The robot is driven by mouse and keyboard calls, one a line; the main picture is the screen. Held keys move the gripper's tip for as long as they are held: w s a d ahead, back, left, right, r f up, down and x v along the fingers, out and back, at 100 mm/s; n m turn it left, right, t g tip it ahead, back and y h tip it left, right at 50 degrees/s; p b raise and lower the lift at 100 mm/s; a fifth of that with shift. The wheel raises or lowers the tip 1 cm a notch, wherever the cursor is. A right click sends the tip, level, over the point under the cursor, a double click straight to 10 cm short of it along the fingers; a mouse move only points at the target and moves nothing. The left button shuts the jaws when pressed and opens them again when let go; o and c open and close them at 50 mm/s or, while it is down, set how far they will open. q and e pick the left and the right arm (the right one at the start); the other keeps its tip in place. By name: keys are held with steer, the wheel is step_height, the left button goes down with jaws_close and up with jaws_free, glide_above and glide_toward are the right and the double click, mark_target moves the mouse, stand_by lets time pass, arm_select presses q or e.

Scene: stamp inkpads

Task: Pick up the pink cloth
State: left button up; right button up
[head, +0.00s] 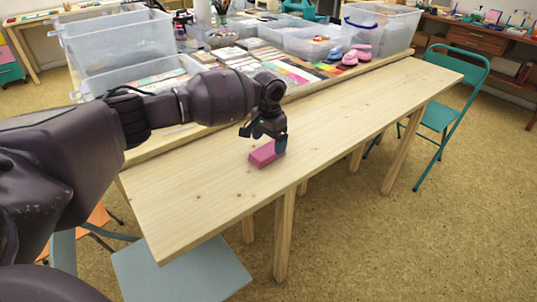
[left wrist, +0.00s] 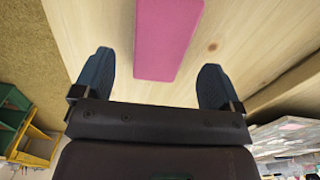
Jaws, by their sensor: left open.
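The pink cloth (head: 263,155) is a flat, folded-looking pink block lying on the light wooden bench (head: 200,185). In the left wrist view the pink cloth (left wrist: 168,40) lies ahead of the fingers and runs out of the top of the picture. My left gripper (head: 268,140) is right above the cloth's far edge, pointing down, and hides a little of it. In the left wrist view my left gripper (left wrist: 153,85) is open, with one blue finger on each side of the cloth's near end and nothing between the tips. My right gripper is out of view.
Behind the bench a table holds clear plastic bins (head: 118,45), coloured pads and papers (head: 270,65), and pink and blue stamps (head: 350,57). A teal folding chair (head: 440,105) stands at the right. A grey-blue seat (head: 182,272) is below the bench. The bench right of the cloth is clear.

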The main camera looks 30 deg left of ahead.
mark_target(269, 149)
arm_select(q)
step_height(269, 149, down, 4)
steer(key=shift+r+b, duration=0.15)
steer(key=shift+b, duration=0.25)
steer(key=shift+f, duration=0.2)
steer(key=shift+r, duration=0.2)
steer(key=c, duration=1)
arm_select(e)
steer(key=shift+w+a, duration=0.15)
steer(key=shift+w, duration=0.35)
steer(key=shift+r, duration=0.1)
arm_select(q)
step_height(269, 149, up, 20)
steer(key=p, duration=0.5)
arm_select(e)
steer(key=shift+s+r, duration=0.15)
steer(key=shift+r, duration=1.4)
